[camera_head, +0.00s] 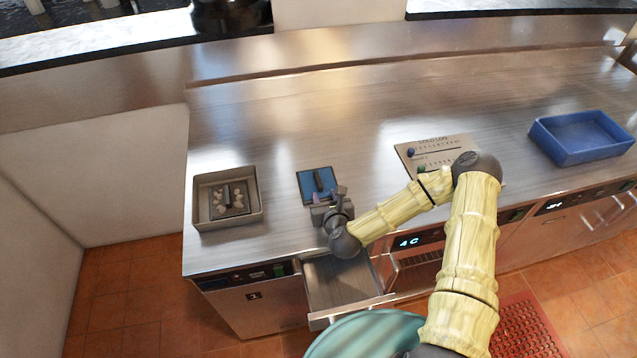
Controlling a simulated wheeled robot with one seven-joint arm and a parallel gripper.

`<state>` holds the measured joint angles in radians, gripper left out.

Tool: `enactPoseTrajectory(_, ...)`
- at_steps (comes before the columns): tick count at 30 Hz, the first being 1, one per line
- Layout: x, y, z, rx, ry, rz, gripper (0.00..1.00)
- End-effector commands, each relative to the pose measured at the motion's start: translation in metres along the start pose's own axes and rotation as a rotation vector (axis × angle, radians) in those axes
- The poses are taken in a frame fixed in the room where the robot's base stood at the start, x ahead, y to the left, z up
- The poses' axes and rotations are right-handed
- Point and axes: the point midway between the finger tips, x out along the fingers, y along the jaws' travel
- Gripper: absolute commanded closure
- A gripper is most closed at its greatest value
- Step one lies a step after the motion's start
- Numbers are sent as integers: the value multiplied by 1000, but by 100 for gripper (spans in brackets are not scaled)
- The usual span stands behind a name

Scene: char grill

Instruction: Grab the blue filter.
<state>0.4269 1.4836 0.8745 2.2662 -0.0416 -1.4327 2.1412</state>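The blue filter (309,187) is a flat blue square with a dark rim and a dark upright handle (319,179). It lies on the steel counter left of my arm. My gripper (329,194) is at the filter's near right edge, close to the handle. The fingertips are small and partly hidden here, so I cannot tell whether they are open or touch the handle.
A grey tray (257,215) holding a dark handled piece with pale lumps stands at left. A labelled board (437,146) lies behind my arm. A blue bin (575,153) is at right. An open drawer (340,285) juts out below my gripper. The rear counter is clear.

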Motion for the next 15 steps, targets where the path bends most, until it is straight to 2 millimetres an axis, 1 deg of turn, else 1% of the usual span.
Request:
enactPoseTrajectory(10,2,0,1,-1,0,0,61)
enactPoseTrajectory(15,17,1,4,-2,-1,-1,61)
